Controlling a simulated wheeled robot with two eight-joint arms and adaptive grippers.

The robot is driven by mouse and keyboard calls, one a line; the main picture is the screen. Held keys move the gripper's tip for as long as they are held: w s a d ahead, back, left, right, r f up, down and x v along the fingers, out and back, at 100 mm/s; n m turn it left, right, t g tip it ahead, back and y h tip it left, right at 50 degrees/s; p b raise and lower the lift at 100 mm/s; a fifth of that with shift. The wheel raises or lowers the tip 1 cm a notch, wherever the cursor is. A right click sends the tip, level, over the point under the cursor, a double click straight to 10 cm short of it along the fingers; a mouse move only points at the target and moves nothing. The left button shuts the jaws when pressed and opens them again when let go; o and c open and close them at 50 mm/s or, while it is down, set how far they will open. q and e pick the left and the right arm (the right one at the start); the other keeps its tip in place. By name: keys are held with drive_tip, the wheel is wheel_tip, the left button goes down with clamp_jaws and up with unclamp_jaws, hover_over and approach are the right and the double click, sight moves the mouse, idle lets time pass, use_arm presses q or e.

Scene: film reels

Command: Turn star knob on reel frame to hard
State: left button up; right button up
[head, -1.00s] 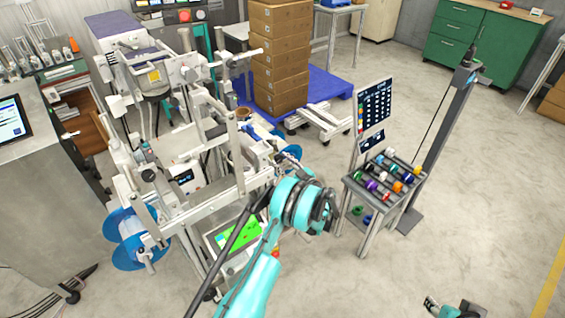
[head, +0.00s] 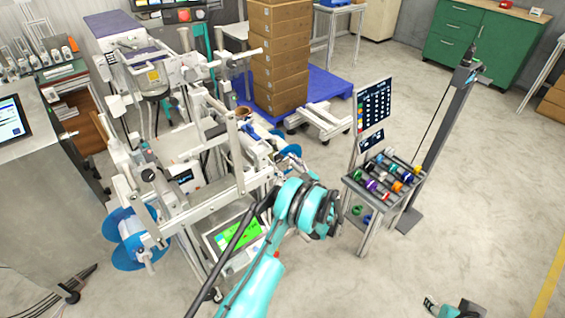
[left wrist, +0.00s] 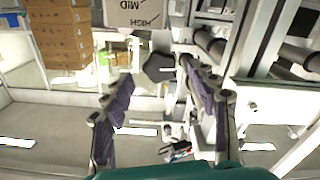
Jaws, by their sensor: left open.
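The reel frame (head: 215,190) is a pale metal stand with blue reels at the left of the head view. In the left wrist view, a dark angular knob (left wrist: 158,67), apparently the star knob, sits between and beyond my fingertips, just under a white label (left wrist: 140,14) reading HIGH and MID upside down. My left gripper (left wrist: 157,84) is open, its dark-padded fingers on either side of the knob's line and seemingly empty. I cannot tell whether either finger touches the knob. In the head view my left gripper (head: 284,170) is small, by the frame's right side, partly hidden by my teal arm.
A small rack of coloured spools (head: 385,178) stands right of my left arm, beside a dark post (head: 440,150). A box stack (head: 279,60) sits on a blue pallet (head: 330,88) behind. A green screen (head: 236,238) is under the frame.

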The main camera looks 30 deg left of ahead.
use_arm(q)
drive_tip(key=v, duration=0.9)
drive_tip(key=shift+d, duration=0.25)
drive_tip(key=shift+s, duration=0.1)
